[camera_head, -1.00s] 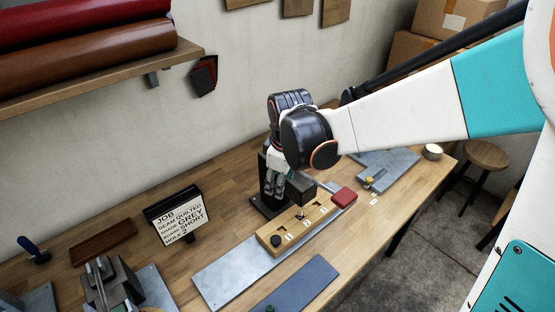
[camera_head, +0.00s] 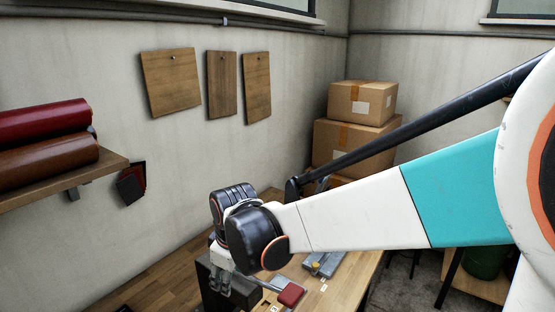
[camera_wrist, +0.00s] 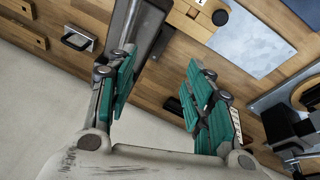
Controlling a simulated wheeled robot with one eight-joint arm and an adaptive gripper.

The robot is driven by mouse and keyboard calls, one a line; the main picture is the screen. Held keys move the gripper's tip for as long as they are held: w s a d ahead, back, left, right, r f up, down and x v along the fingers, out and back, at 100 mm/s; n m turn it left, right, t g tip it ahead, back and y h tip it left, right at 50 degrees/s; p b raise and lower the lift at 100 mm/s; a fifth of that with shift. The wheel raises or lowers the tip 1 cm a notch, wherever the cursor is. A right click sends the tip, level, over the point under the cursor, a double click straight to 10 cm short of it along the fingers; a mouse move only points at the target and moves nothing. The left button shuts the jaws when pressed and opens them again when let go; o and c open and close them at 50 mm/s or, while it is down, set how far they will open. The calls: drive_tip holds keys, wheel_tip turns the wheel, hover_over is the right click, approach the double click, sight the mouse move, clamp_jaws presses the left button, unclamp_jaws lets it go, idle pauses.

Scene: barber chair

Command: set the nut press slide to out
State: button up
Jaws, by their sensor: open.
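My gripper (camera_head: 222,285) is open and empty, fingers pointing down near the dark press (camera_head: 206,272) on the bench. In the wrist view, my gripper (camera_wrist: 162,75) has its two teal-padded fingers spread apart, with a dark metal part of the press (camera_wrist: 150,22) beyond the left finger. A wooden slide block (camera_wrist: 202,10) with a black round knob (camera_wrist: 220,17) shows at the top of the wrist view, beside a grey steel plate (camera_wrist: 255,45). A red block (camera_head: 290,294) shows at the bottom of the head view. I cannot tell the slide's setting.
Leather rolls (camera_head: 45,140) rest on a wall shelf at left. Cardboard boxes (camera_head: 360,102) stand in the back corner. Wooden boards (camera_head: 170,83) hang on the wall.

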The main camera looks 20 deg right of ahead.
drive_tip(key=s+d+r+m+t, duration=0.25)
drive_tip(key=s+d+m, duration=0.2)
drive_tip(key=s, duration=0.35)
drive_tip(key=s+d+r+m+t, duration=0.1)
drive_tip(key=s+d+r+m, duration=0.35)
drive_tip(key=s, duration=0.35)
wheel_tip(320, 180, down, 9)
drive_tip(key=s+b, duration=0.1)
drive_tip(key=b, duration=0.7)
drive_tip(key=shift+d+h, duration=0.3)
drive_tip(key=shift+d, duration=0.05)
drive_tip(key=shift+s+f+b, duration=0.1)
drive_tip(key=shift+f+b, duration=0.1)
drive_tip(key=shift+b, duration=0.15)
drive_tip(key=shift+c, duration=0.4)
drive_tip(key=c, duration=0.9)
drive_tip(key=shift+d, duration=0.1)
clamp_jaws()
